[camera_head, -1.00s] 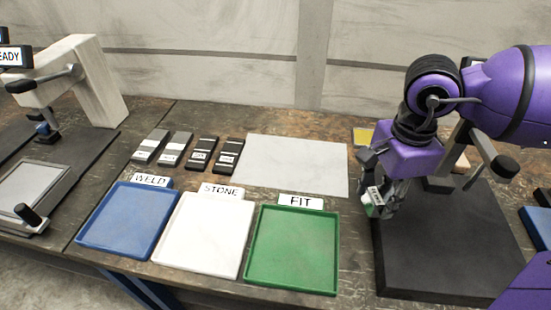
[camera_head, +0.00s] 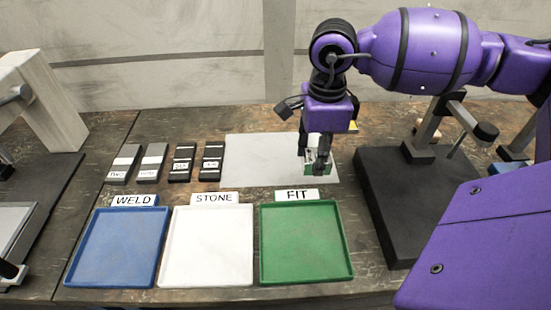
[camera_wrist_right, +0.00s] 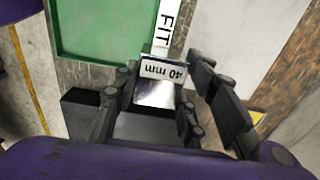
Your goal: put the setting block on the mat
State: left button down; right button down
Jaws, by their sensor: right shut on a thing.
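The setting block (camera_wrist_right: 163,72) has a white "40 mm" label and a shiny metal face in the right wrist view. My right gripper (camera_head: 319,165) is shut on it, with fingers on both sides of the block in the wrist view. In the head view the block (camera_head: 311,169) is mostly hidden by the fingers, with a little green showing. The mat (camera_head: 260,160) is a pale grey sheet lying flat on the bench. The gripper and block are over its right part; I cannot tell whether the block touches it. My left gripper is out of view.
Blue (camera_head: 115,285), white (camera_head: 207,283) and green (camera_head: 306,281) trays, marked WELD, STONE and FIT, stand in front of the mat. Several small labelled blocks (camera_head: 181,163) lie left of it. A dark stand base (camera_head: 395,200) is to the right. The mat's left part is clear.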

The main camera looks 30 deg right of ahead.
jog(key=w+f, duration=0.2)
jog(key=w, duration=0.1)
jog(key=w+a+f, duration=0.1)
jog(key=w+f, duration=0.2)
jog(key=w, duration=0.1)
jog(key=w+a+f, duration=0.1)
jog(key=w+f, duration=0.1)
jog(key=w, duration=0.2)
jog(key=shift+w+a+f, duration=0.1)
jog(key=shift+w+f, duration=0.15)
jog(key=shift+f, duration=0.15)
jog(key=shift+w+a+f, duration=0.1)
jog(key=shift+w+f, duration=0.35)
jog(key=shift+f, duration=0.05)
jog(key=shift+f+p, duration=0.3)
jog(key=shift+f, duration=1.35)
jog(key=shift+f, duration=0.2)
jog(key=c, duration=1.1)
grip_release()
